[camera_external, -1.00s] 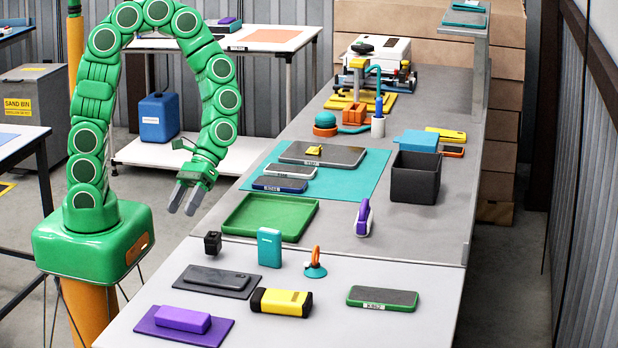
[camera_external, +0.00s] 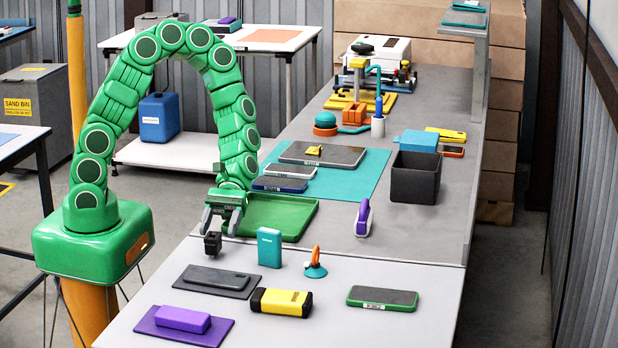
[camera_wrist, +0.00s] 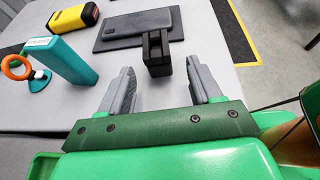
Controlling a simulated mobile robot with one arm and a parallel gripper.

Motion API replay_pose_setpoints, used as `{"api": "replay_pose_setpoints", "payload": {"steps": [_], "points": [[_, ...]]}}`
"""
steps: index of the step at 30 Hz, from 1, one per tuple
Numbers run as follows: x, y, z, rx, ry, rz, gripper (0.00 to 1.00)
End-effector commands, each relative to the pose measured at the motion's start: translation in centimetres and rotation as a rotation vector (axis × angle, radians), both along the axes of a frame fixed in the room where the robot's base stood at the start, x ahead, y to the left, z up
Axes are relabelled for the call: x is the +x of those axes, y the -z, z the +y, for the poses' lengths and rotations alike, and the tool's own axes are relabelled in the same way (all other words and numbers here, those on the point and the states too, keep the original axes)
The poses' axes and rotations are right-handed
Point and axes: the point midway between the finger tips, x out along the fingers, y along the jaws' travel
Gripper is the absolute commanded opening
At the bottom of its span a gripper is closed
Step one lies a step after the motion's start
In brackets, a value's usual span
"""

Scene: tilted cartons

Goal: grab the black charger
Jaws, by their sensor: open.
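The black charger (camera_external: 213,243) is a small dark block standing on the near grey table, left of a teal box. In the wrist view the charger (camera_wrist: 156,52) stands upright just beyond the fingertips, nearer the right finger. My gripper (camera_external: 221,222) is open and empty, just above and behind the charger in the external view. Its two grey fingers show in the wrist view (camera_wrist: 160,75), spread apart with table between them. I cannot tell from these views whether a finger touches the charger.
Close by are the teal box (camera_external: 269,247), a dark pad with a phone (camera_external: 195,283), a yellow-black device (camera_external: 281,302) and an orange ring on a teal base (camera_external: 315,264). A green tray (camera_external: 290,228) lies behind. The table's left edge is near the charger.

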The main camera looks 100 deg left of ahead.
Motion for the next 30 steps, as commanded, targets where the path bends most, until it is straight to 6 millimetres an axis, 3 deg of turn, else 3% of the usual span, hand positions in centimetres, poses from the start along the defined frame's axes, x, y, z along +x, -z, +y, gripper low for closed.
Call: {"api": "replay_pose_setpoints", "payload": {"steps": [19, 30], "points": [[0.5, 2.2, -5.9, -0.001, 0.002, 0.001, 0.64], [0.6, 2.6, -6.5, 0.002, 0.001, 0.000, 0.64]]}}
